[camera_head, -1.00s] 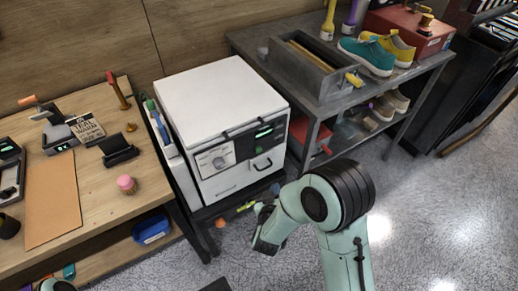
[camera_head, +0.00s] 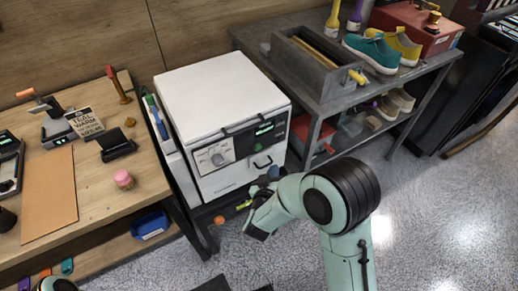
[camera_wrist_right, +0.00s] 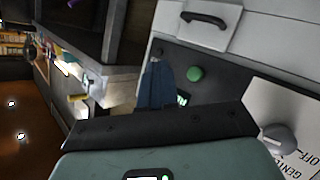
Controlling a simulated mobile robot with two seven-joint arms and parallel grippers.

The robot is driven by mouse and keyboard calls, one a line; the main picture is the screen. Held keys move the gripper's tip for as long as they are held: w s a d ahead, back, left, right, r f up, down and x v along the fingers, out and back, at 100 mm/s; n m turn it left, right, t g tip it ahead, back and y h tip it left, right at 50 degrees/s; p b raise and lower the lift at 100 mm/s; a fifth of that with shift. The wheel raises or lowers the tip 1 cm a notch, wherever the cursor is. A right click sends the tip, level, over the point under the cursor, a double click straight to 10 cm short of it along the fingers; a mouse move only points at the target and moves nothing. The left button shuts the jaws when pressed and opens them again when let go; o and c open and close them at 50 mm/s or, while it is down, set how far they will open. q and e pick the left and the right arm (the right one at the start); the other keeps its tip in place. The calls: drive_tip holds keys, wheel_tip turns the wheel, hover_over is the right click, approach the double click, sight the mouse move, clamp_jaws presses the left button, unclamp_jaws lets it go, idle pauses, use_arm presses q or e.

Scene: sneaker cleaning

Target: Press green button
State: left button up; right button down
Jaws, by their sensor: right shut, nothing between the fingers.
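The green button (camera_wrist_right: 196,74) is a round button on the dark control panel of the white machine (camera_head: 220,95). In the head view it shows as a small green spot (camera_head: 258,147) below the lit green display. My right gripper (camera_head: 274,171) is in front of the machine's lower right front, near the drawer handle. In the wrist view its dark blue fingers (camera_wrist_right: 157,82) are together and empty, pointing toward the panel, just left of the button. I see a gap between fingertips and button in the picture; the exact depth is unclear. My left gripper is not in view.
A grey knob (camera_wrist_right: 279,138) sits on the white dial plate marked GENTLE and OFF. A black handle (camera_wrist_right: 205,19) is on the white front beside the panel. A wooden workbench (camera_head: 100,190) stands left and a grey metal table (camera_head: 345,95) right. Open floor lies in front.

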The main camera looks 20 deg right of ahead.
sight(258, 148)
drive_tip(key=w, duration=0.6)
drive_tip(key=shift+a, duration=0.25)
drive_tip(key=shift+w+p, duration=0.15)
drive_tip(key=shift+p, duration=0.15)
idle(1.5)
drive_tip(key=shift+w, duration=0.3)
drive_tip(key=shift+w+p, duration=0.4)
drive_tip(key=shift+w, duration=0.1)
idle(0.7)
drive_tip(key=shift+s, duration=0.9)
drive_tip(key=shift+s, duration=0.1)
